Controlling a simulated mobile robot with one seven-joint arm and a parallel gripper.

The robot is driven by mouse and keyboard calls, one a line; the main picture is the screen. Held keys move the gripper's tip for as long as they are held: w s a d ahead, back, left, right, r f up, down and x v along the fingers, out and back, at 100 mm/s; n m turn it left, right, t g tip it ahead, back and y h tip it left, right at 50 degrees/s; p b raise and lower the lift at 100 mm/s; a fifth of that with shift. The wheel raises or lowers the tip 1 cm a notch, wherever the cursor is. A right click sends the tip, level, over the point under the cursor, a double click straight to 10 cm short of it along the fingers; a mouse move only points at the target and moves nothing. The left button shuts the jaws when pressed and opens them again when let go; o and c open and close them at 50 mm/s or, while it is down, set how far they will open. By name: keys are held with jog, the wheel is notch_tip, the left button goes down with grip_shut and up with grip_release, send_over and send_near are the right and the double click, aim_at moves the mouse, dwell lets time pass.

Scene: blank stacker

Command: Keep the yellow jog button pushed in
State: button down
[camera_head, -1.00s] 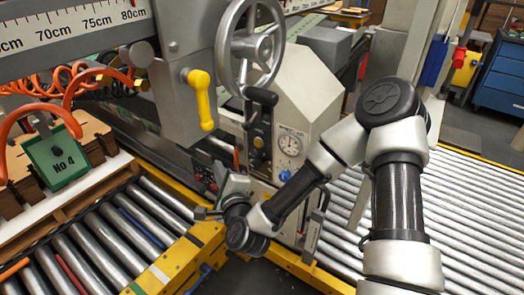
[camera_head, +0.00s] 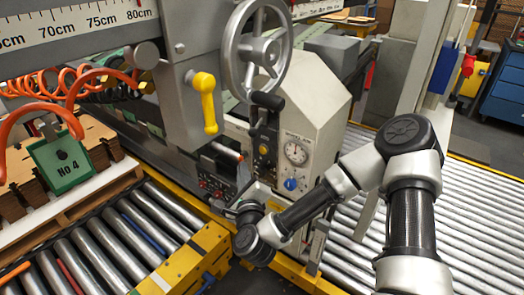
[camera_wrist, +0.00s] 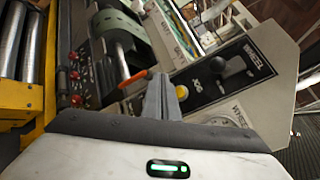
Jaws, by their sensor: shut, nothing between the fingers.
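In the head view the yellow button (camera_head: 263,150) is on the machine's front, below a black lever. My gripper (camera_wrist: 161,80) is shut and empty; its grey fingers point at the machine just left of the button in the wrist view. I cannot tell contact or whether the button is pushed in. In the head view my wrist is low in front of the machine, and the fingertips are not clear.
A black-handled lever (camera_wrist: 235,66) stands beside the jog button. A gauge (camera_head: 296,153) and a blue knob (camera_head: 290,184) are near my arm. An orange-tipped rod (camera_wrist: 134,78) sticks out left of my fingers. Roller conveyors (camera_head: 110,235) lie on both sides.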

aim_at(263, 150)
jog(key=w+d, duration=0.3)
jog(key=w, duration=0.2)
jog(key=shift+d, duration=0.4)
dwell(1.8)
jog(key=shift+w+d+r, duration=0.1)
jog(key=shift+w+d, duration=0.15)
jog(key=shift+w, duration=0.05)
jog(key=shift+w+d, duration=0.35)
jog(key=shift+w, duration=0.1)
dwell(2.3)
jog(key=shift+s, duration=0.1)
dwell(1.2)
jog(key=shift+s+a, duration=0.6)
jog(key=shift+s, duration=0.1)
